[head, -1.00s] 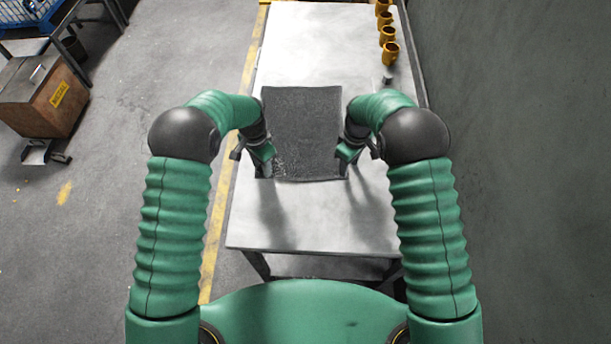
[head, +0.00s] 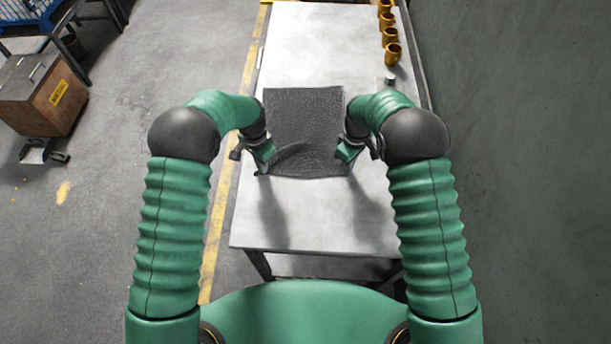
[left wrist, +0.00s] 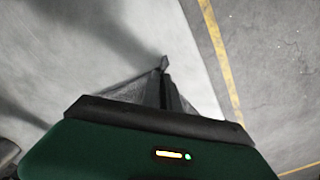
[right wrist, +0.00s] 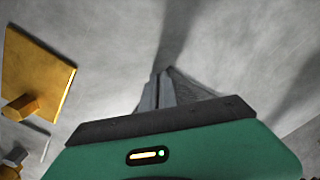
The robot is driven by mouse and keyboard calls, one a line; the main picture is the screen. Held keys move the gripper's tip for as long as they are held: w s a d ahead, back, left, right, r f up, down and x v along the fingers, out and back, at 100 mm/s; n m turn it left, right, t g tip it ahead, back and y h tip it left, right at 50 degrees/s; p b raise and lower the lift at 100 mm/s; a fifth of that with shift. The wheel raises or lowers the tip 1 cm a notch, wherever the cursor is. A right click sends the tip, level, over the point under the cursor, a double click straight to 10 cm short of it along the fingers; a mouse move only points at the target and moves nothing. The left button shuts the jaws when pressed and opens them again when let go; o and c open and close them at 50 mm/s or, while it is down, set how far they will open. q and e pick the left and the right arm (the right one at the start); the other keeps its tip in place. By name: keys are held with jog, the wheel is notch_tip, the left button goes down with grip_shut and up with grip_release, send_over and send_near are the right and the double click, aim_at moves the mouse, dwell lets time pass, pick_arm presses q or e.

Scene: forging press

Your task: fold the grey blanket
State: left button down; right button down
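The grey blanket (head: 305,125) lies on the metal table (head: 320,220), roughly square, its far part flat. My left gripper (head: 264,168) is at its near left corner and my right gripper (head: 347,160) at its near right corner. In the left wrist view my fingers (left wrist: 165,80) are together, with grey cloth (left wrist: 133,88) spreading from them. In the right wrist view my fingers (right wrist: 158,90) are also together, with cloth (right wrist: 188,88) beside them. Both seem to pinch the blanket. A dark crease shows near the left gripper. The exact pinch points are partly hidden.
Several brass-coloured fittings (head: 392,53) stand along the table's far right edge, with a small grey cylinder (head: 390,80) nearer. A wall (head: 520,170) rises close on the right. The table is bare beyond and in front of the blanket. A wooden box (head: 40,95) stands on the floor at left.

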pick_arm(q)
jog(key=shift+a, duration=0.15)
